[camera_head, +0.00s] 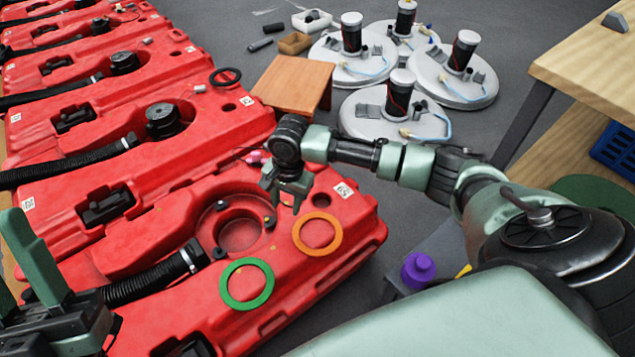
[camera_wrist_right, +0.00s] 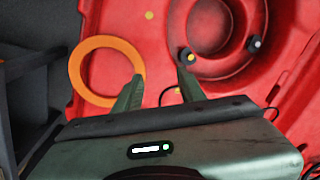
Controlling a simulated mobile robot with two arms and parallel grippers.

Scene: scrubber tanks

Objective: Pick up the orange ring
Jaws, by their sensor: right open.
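The orange ring (camera_head: 317,234) lies flat on the nearest red tank (camera_head: 347,220), near its right end. It also shows at the left in the right wrist view (camera_wrist_right: 78,74). My right gripper (camera_head: 285,208) is above the tank, to the left of the ring, with fingers apart and nothing between them. In the right wrist view its left fingertip overlaps the ring's right edge in the picture; whether they touch cannot be told. My left gripper (camera_head: 50,290) is at the lower left, partly cut off by the frame, with its fingers apart and empty.
A green ring (camera_head: 247,284) lies on the same tank beside a round recessed opening (camera_head: 240,230). A black ring (camera_head: 225,77) lies on a tank farther back. A purple-capped item (camera_head: 418,270) stands to the right. White round lids (camera_head: 395,118) and a wooden stool (camera_head: 293,85) stand on the floor behind.

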